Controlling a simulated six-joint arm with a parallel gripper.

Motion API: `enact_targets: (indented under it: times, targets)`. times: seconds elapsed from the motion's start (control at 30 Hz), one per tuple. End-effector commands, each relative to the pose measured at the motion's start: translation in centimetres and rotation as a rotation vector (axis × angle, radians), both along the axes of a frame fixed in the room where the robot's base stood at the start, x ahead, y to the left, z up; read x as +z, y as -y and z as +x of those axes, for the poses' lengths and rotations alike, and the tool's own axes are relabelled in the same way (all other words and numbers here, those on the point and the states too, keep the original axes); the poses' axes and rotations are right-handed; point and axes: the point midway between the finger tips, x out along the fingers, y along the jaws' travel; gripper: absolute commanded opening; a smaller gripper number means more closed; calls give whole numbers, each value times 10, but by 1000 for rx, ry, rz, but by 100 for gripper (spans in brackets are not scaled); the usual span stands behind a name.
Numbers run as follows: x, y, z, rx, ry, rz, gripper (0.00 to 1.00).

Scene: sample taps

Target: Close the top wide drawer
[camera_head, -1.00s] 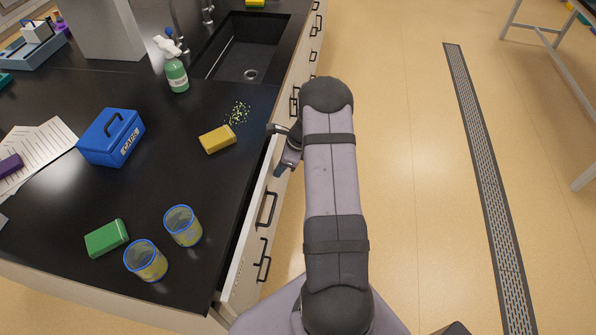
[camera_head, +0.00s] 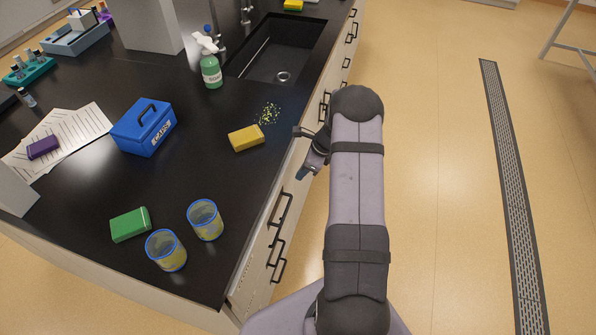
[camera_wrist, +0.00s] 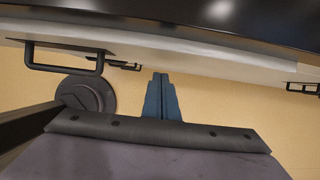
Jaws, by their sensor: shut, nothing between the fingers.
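The top wide drawer has a pale front (camera_head: 262,243) with a black bar handle (camera_head: 280,208), just under the black countertop's edge in the head view. No open gap shows behind its front, which looks flush or nearly flush with the cabinet. My gripper (camera_head: 304,176) is beside the cabinet front, past the far end of this handle, with blue fingers together and empty. In the wrist view the shut fingers (camera_wrist: 161,97) point at the pale front below the dark counter; I cannot tell whether they touch it. A black handle (camera_wrist: 66,56) shows to their left there.
On the black countertop (camera_head: 205,165) are a yellow sponge (camera_head: 246,138), a blue box (camera_head: 144,126), a green block (camera_head: 130,224), two cups (camera_head: 205,220), a spray bottle (camera_head: 211,70) and a sink (camera_head: 283,75). More handles line the cabinet.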

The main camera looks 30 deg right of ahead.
Motion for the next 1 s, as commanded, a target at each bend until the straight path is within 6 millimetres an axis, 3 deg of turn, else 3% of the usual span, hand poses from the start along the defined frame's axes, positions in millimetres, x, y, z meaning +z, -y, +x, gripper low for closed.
enact_targets:
  times: [0.17,0.5,0.7,1.0]
  targets:
    - [3,20,-19,-4,2,0,0]
    - [59,35,-34,-1,4,-2,0]
    - [82,41,-41,0,1,-1,0]
    - [93,43,-44,0,-1,1,0]
